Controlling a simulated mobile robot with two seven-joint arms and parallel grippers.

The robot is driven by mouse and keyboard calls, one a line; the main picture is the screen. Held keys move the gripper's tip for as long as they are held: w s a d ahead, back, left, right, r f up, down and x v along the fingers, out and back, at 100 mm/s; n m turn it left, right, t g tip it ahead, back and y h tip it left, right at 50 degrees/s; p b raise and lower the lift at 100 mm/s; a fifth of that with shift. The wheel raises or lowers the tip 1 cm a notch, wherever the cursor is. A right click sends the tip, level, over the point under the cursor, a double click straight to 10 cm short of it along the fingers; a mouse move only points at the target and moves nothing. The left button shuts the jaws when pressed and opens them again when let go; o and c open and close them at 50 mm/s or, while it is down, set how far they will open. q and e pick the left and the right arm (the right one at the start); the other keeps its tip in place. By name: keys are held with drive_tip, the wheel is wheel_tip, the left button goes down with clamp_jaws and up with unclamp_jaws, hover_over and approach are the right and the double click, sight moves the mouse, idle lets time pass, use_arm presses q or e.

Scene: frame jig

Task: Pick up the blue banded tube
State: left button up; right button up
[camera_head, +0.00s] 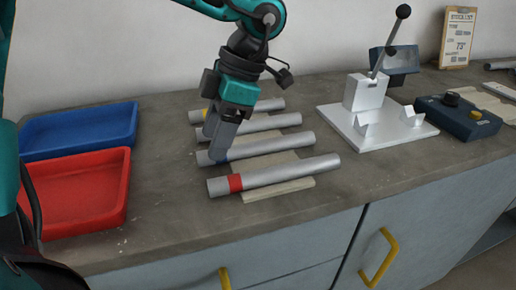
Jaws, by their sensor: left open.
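The blue banded tube (272,146) is a grey metal tube, second from the front in a row of tubes lying on the bench. Its blue band shows only in part near its left end, behind my fingertips. My left gripper (217,150) points down over that left end, open, with its fingers at or just above the tube. I cannot tell whether they touch it. The arm comes in from the top. My right gripper is not in view.
A red banded tube (290,171) lies in front; two more tubes lie behind, one yellow banded (270,105). Pale slats support them. A blue tray (80,127) and a red tray (122,200) stand left. A white lever jig (340,113) and a dark control box (455,122) stand right.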

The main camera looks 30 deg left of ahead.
use_arm(q)
drive_tip(key=shift+x, duration=1.55)
drive_tip(key=shift+c, duration=0.2)
clamp_jaws()
